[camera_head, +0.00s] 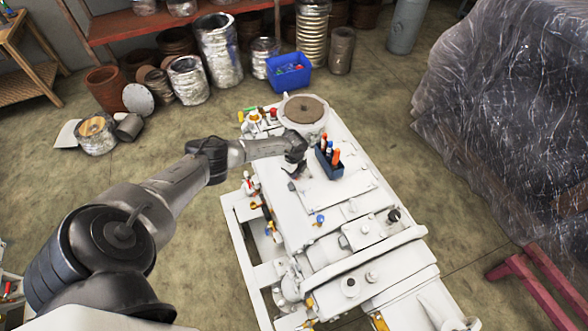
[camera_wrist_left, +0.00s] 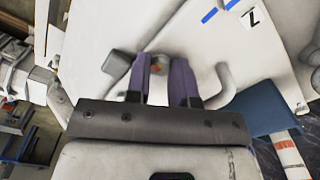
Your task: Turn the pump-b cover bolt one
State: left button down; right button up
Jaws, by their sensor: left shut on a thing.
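My left gripper (camera_head: 297,172) reaches over the white pump assembly (camera_head: 335,190) from the left and sits just left of the blue tool caddy. In the left wrist view its two purple fingers (camera_wrist_left: 160,75) are shut on a small round grey part with an orange-red mark (camera_wrist_left: 157,66). I cannot tell whether this part is the cover bolt or the end of a tool. A pale plate with a blue stripe and a number label (camera_wrist_left: 255,17) lies beyond the fingers. My right gripper is out of view.
The dark blue tool caddy (camera_head: 324,168) with orange-handled tools stands close right of the gripper; it also shows in the wrist view (camera_wrist_left: 275,119). A round brown-topped flange (camera_head: 304,108) is behind. A blue bin (camera_head: 289,77) and metal cans are farther back. Plastic-wrapped goods (camera_head: 500,110) stand right.

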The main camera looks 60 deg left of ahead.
pick_arm(q)
jog(key=shift+f, duration=0.1)
dwell(0.5)
jog(key=c, duration=1)
grip_release()
notch_tip(320, 180, up, 14)
jog(key=shift+d+p, duration=0.1)
jog(key=shift+p, duration=0.5)
